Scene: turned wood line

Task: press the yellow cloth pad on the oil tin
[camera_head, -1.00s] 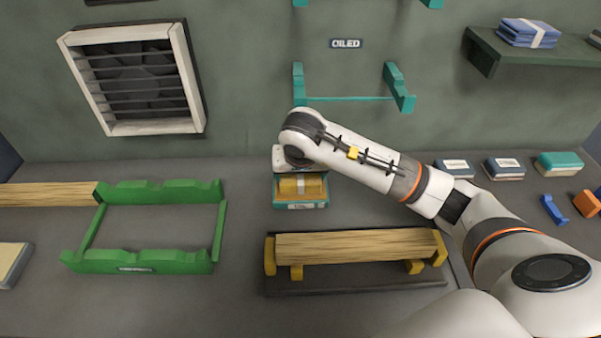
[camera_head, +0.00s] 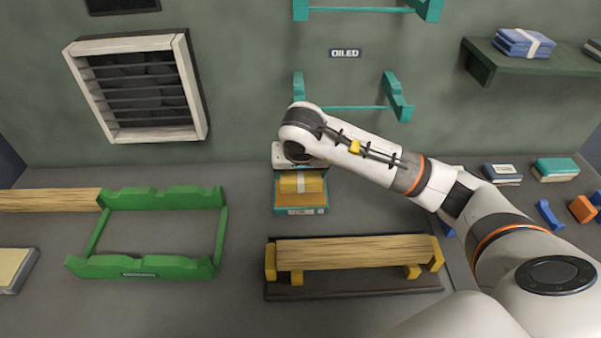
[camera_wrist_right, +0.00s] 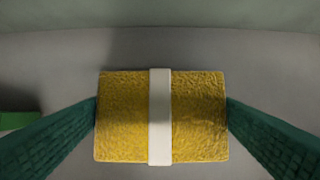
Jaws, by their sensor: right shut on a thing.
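The yellow cloth pad (camera_head: 300,183) has a pale band round its middle. My right gripper (camera_wrist_right: 162,115) is shut on it, one green finger at each end in the right wrist view, where the pad (camera_wrist_right: 195,115) fills the middle. In the head view the pad is over the teal oil tin (camera_head: 301,210), whose yellowish inside shows in front of and below the pad. I cannot tell whether the pad touches the tin's inside. My right wrist hides the back of the tin. My left gripper is not in view.
A wooden piece (camera_head: 350,252) rests on yellow supports just in front of the tin. A green rack (camera_head: 140,268) stands to the left, with another wooden piece (camera_head: 45,200) beside it. Teal wall brackets (camera_head: 398,97) are behind my right arm. Several small blocks lie at the right.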

